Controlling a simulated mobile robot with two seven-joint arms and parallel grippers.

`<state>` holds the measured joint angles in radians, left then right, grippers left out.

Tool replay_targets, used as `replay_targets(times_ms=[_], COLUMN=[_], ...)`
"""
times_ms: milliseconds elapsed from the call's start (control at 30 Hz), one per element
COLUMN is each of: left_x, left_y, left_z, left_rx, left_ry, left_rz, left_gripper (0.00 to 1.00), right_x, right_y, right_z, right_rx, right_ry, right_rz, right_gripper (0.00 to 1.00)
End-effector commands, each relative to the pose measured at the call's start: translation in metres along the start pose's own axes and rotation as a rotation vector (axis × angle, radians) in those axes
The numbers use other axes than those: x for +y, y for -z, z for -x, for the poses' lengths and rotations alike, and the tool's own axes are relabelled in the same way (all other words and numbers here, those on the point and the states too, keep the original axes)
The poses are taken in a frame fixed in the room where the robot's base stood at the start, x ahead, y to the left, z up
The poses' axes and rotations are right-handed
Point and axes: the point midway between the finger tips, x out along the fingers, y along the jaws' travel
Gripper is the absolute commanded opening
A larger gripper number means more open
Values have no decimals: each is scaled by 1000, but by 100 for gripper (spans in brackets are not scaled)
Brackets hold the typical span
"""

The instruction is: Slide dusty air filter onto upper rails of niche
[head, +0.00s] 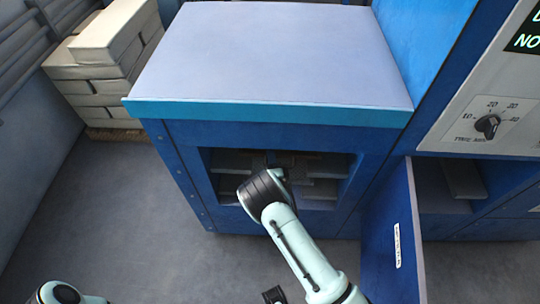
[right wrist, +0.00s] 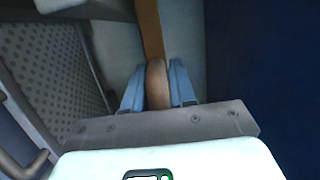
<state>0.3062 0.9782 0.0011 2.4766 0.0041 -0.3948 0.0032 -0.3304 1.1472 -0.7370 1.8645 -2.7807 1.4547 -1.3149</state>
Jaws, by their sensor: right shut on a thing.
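The blue cabinet has a square niche (head: 229,165) in its front, with pale rails or ledges (head: 318,188) on its inner sides. My right arm reaches into the niche opening, and its gripper is mostly hidden behind the wrist in the head view. In the right wrist view my right gripper (right wrist: 157,88) is shut on a brown rounded grip (right wrist: 156,78), with a brown strip running away from it. This appears to be part of the air filter, but most of it is hidden. I cannot tell whether it sits on the rails.
An open blue door (head: 395,235) hangs at the right of the niche, close to my right arm. A lower compartment (head: 445,190) lies beyond it. Pale stacked blocks (head: 100,65) stand at the left. A dotted grey panel (right wrist: 45,65) shows in the wrist view.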

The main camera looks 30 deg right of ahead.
Motion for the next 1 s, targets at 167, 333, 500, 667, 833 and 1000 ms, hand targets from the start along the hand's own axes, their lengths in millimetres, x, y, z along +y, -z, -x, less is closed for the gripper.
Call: replay_targets(times_ms=[167, 333, 500, 667, 833, 1000], left_x=[0, 0, 0, 0, 0, 0], left_y=[2, 3, 3, 3, 3, 2], left_z=[-3, -2, -2, -2, -2, -1], left_rx=[7, 9, 8, 8, 8, 7], left_ry=[-1, -1, -1, -1, -1, -1], left_rz=[-1, -1, -1, -1, -1, -1], left_gripper=[43, 43, 43, 43, 43, 43], right_x=[5, 5, 5, 5, 7, 7], right_y=[-2, -2, -2, -2, -2, -3], right_z=[0, 0, 0, 0, 2, 19], right_rx=[1, 2, 2, 2, 2, 2], right_ry=[4, 4, 4, 2, -3, -4], right_rz=[0, 0, 0, 0, 0, 2], right_gripper=[0, 0, 48, 55, 55, 55])
